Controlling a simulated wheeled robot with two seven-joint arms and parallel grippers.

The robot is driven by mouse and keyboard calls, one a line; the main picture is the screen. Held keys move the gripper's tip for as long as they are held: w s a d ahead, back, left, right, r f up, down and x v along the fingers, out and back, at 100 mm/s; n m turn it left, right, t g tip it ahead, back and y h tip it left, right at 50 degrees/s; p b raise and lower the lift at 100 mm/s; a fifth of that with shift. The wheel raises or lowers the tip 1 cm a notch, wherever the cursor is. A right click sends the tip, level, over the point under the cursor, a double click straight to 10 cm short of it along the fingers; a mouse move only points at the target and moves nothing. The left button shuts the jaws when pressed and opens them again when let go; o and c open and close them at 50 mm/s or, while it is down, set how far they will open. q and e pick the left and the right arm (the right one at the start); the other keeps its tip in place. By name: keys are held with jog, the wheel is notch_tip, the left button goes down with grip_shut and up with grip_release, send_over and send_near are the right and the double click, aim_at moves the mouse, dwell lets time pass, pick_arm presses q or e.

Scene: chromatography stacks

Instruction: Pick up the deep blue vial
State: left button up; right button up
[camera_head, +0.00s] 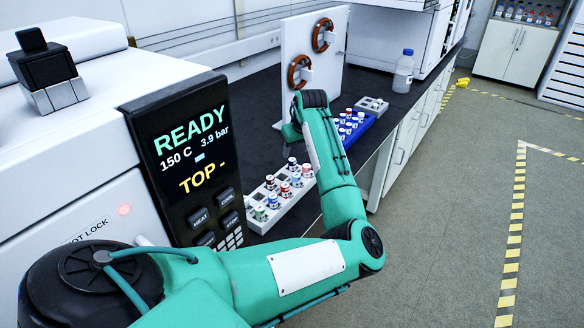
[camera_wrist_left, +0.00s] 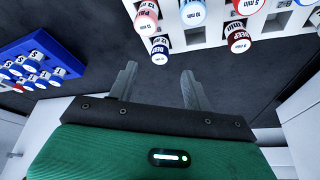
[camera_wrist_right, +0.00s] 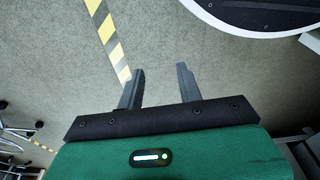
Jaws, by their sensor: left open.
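A vial with a dark blue body and a white labelled cap (camera_wrist_left: 159,48) shows in the left wrist view, at the edge of the white rack (camera_wrist_left: 212,38). Its label is too small to read surely. In the head view several vials stand in this white rack (camera_head: 283,207); I cannot tell surely which is the deep blue one. My left gripper (camera_wrist_left: 158,70) is open and empty, its fingertips apart from the vials. In the head view its fingers are mostly hidden by the arm. My right gripper (camera_wrist_right: 161,68) is open and empty over the floor.
A blue rack (camera_head: 366,122) of vials and a grey rack (camera_head: 380,103) stand farther along the dark bench. A white panel with brown rings (camera_head: 322,36) stands behind my left arm. The machine with the READY display (camera_head: 190,150) is at left. A bottle (camera_head: 403,74) stands beyond.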

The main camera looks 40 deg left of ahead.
aim_at(292, 160)
pick_arm(q)
jog(key=shift+w+a+f, duration=0.1)
jog(key=shift+a+f, duration=0.2)
jog(key=shift+f, duration=0.35)
jog(key=shift+w+a+f, duration=0.1)
jog(key=shift+a+f, duration=0.05)
jog(key=shift+f, duration=0.25)
jog(key=x, duration=0.4)
jog(key=shift+a+f, duration=0.15)
jog(key=shift+f, duration=0.25)
pick_arm(e)
jog(key=shift+w+a+r, duration=0.35)
jog(key=shift+w+a, duration=0.3)
jog(key=shift+a, duration=0.1)
pick_arm(q)
jog(key=c, duration=0.9)
jog(key=shift+c, duration=0.8)
pick_arm(e)
jog(key=shift+s+d, duration=0.25)
jog(key=shift+s, duration=0.2)
pick_arm(q)
jog(key=shift+r, duration=0.1)
